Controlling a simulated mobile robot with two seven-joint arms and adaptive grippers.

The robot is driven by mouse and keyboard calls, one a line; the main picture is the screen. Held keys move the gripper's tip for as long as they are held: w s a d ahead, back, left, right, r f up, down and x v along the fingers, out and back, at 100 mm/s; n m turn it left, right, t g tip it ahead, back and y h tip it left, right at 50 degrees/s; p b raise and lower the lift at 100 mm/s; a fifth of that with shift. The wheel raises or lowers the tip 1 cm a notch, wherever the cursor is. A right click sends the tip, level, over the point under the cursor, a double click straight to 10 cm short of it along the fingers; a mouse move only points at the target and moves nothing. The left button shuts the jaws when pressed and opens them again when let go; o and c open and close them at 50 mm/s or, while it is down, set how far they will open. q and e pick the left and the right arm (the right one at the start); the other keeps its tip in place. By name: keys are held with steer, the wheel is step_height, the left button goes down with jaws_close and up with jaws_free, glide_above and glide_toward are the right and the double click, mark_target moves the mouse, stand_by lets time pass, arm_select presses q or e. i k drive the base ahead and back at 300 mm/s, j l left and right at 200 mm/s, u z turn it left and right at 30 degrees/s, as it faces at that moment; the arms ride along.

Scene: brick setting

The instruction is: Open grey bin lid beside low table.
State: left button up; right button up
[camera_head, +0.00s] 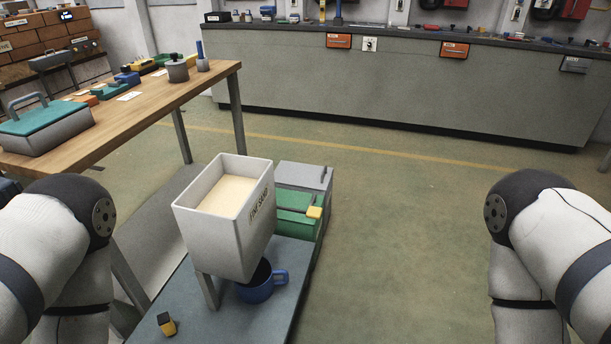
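A grey bin (307,176) with a flat grey lid stands at the far end of the low table (232,322). Its lid looks shut, with a small upright grey piece at its right edge. A green box (296,205) with a yellow tab (314,212) sits directly in front of it. A white sand hopper (247,232) stands on the low table and hides part of the bin's left side. My two arms show at the left and right edges. Neither gripper is in view.
A blue mug (262,284) sits under the hopper, and a small yellow-and-black item (166,324) lies on the low table. A wooden workbench (150,105) stands at the left. A long grey counter (400,80) runs along the back. The floor to the right is clear.

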mark_target(312, 177)
steer(key=i+l, duration=0.3)
steer(key=i, duration=0.25)
steer(key=i+l+u, duration=0.1)
steer(key=i+l, duration=0.15)
steer(key=i, duration=0.3)
steer(key=i+l, duration=0.35)
steer(key=i, duration=0.2)
steer(key=i+l, duration=0.3)
steer(key=i, duration=0.25)
steer(key=i+l+u, duration=0.1)
steer(key=i+l, duration=0.25)
steer(key=i, duration=0.2)
